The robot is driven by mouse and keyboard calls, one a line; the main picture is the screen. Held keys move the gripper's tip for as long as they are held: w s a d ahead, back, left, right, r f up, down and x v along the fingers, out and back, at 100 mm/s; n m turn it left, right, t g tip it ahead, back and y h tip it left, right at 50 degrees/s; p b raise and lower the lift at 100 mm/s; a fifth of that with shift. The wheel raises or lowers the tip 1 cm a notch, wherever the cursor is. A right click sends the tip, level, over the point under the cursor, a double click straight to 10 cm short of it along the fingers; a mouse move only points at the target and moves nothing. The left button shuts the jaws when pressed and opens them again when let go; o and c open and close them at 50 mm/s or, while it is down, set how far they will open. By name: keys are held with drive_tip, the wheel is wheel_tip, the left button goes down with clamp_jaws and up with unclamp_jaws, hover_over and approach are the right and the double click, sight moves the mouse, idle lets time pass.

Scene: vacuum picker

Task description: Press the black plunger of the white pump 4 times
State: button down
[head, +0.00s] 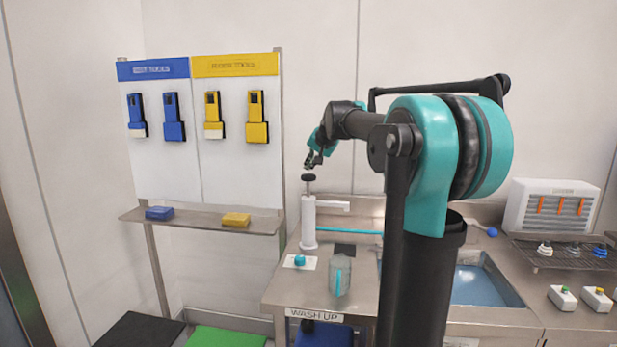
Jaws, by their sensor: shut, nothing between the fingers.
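The white pump (308,222) stands upright on the steel counter, left of my arm. Its black plunger (308,178) sticks up from the top on a short rod, and a white spout points right. My gripper (309,167) is shut and empty, just above the plunger's black cap. I cannot tell whether the fingertips touch the cap or stay slightly apart from it.
A clear jug (340,275) and a white card with a teal knob (300,261) stand in front of the pump. A sink (478,287) lies right, partly behind my arm. A tool board (230,160) and shelf (196,222) are at left.

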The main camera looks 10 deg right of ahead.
drive_tip(key=shift+r, duration=2.45)
drive_tip(key=shift+r, duration=0.1)
wheel_tip(320, 180, up, 4)
drive_tip(key=shift+f, duration=0.2)
drive_tip(key=shift+f, duration=4.4)
drive_tip(key=shift+f, duration=0.15)
drive_tip(key=shift+f, duration=0.25)
